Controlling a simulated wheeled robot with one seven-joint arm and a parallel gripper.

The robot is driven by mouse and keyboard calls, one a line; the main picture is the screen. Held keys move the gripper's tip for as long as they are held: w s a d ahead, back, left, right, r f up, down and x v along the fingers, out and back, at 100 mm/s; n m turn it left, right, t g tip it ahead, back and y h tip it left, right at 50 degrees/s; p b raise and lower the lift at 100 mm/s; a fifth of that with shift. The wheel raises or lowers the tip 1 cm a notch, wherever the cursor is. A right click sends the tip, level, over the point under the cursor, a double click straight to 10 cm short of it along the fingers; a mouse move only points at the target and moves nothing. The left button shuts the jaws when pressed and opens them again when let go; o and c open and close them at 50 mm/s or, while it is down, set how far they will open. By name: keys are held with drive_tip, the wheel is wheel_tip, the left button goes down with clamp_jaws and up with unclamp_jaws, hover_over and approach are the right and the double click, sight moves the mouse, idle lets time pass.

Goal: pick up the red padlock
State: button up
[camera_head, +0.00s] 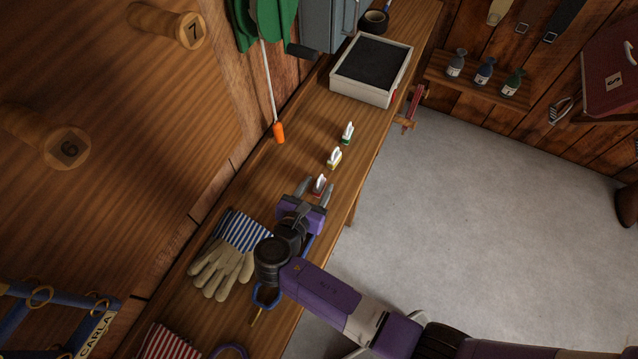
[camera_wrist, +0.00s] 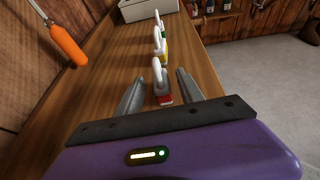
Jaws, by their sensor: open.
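The red padlock (camera_head: 319,185) stands on the wooden bench, its pale shackle upward. In the wrist view the red padlock (camera_wrist: 163,92) sits between the two fingers of my gripper (camera_wrist: 158,92), with a gap to each finger. In the head view my gripper (camera_head: 315,188) is low over the bench, open, its fingers on either side of the padlock. No contact with the padlock is visible. The red padlock is the nearest to my gripper in a row with a yellow padlock (camera_head: 334,158) and a green padlock (camera_head: 347,133).
The wooden bench (camera_head: 300,150) runs along the wall. A white box with a dark inside (camera_head: 340,93) stands toward its far end. An orange-tipped item (camera_head: 278,132) hangs at the left. Gloves (camera_head: 222,268) lie behind my gripper. Grey floor (camera_head: 450,210) is open at the right.

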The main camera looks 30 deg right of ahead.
drive_tip(key=shift+w+d+f, duration=0.3)
drive_tip(key=shift+w+d, duration=0.1)
drive_tip(key=shift+d, duration=0.15)
clamp_jaws()
drive_tip(key=shift+r, duration=0.15)
